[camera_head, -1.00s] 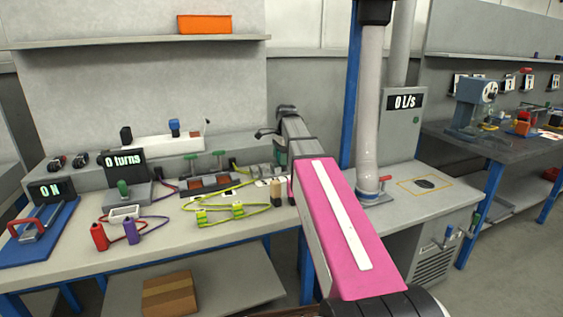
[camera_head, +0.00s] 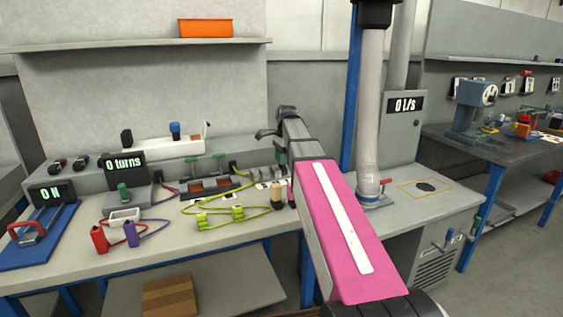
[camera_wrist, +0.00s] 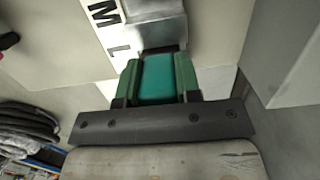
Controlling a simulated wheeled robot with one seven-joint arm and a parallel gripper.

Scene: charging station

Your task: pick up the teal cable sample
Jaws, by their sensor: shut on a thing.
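The teal cable sample (camera_wrist: 156,78) shows in the wrist view as a teal block between the two green fingers of my gripper (camera_wrist: 158,82). My gripper is shut on it. A grey metal piece with a dark band lies just beyond the block. I cannot tell whether the sample touches it. In the head view my arm reaches to the back of the bench, and the gripper and the sample are mostly hidden behind it.
The workbench (camera_head: 80,262) holds a red cylinder (camera_head: 99,239), a purple cylinder (camera_head: 131,233), yellow-green connectors (camera_head: 237,213) and a "0 turns" display (camera_head: 124,163). A pale hose (camera_head: 369,110) stands right of my arm.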

